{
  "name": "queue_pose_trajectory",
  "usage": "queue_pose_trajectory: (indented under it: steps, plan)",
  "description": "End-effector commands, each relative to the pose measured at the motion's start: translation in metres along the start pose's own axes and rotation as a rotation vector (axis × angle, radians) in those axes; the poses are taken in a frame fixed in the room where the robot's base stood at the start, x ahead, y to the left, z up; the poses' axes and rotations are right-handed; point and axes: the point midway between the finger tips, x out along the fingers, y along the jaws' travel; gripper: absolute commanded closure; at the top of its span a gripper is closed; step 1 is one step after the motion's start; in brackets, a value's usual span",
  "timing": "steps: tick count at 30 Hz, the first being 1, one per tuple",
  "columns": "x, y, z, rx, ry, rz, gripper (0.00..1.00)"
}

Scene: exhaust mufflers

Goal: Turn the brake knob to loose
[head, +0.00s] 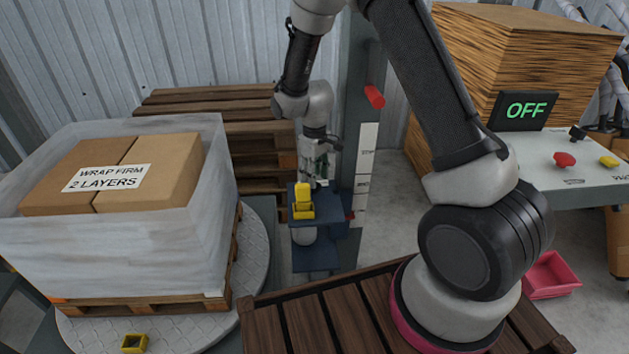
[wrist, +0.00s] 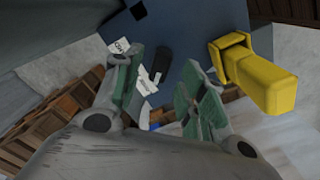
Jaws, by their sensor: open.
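My gripper (wrist: 163,88) is open in the wrist view, its green-padded fingers apart over a blue carriage (wrist: 185,40). A dark elongated piece (wrist: 160,65), probably the brake knob, shows between and beyond the fingers, beside white labels (wrist: 121,46) too small to read surely. I cannot tell whether a finger touches it. In the head view my gripper (head: 318,172) is above the back of the blue carriage (head: 314,258), mounted at the grey mast; the knob is not clear there.
A yellow block (head: 303,194) stands upright on the carriage, close left of my gripper; it also shows in the wrist view (wrist: 262,80). A wrapped pallet load (head: 130,240) stands left on a round turntable (head: 258,262). A control table (head: 585,185) with an OFF display (head: 525,111) is right.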

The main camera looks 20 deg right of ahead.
Motion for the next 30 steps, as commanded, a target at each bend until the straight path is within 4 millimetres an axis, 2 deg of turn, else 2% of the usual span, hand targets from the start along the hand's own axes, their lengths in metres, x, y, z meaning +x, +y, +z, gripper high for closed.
queue_pose_trajectory:
  steps: [1,6,12,17,30]
  plan:
    - [-0.013,0.0,-0.001,0.0,0.004,0.001,0.59]
    - [-0.051,0.0,-0.001,0.0,0.004,0.001,0.59]
    - [-0.083,0.0,-0.001,0.0,0.002,0.001,0.59]
    - [-0.092,0.0,0.0,0.0,0.0,0.0,0.59]
    - [-0.092,0.0,0.0,0.0,-0.001,0.0,0.59]
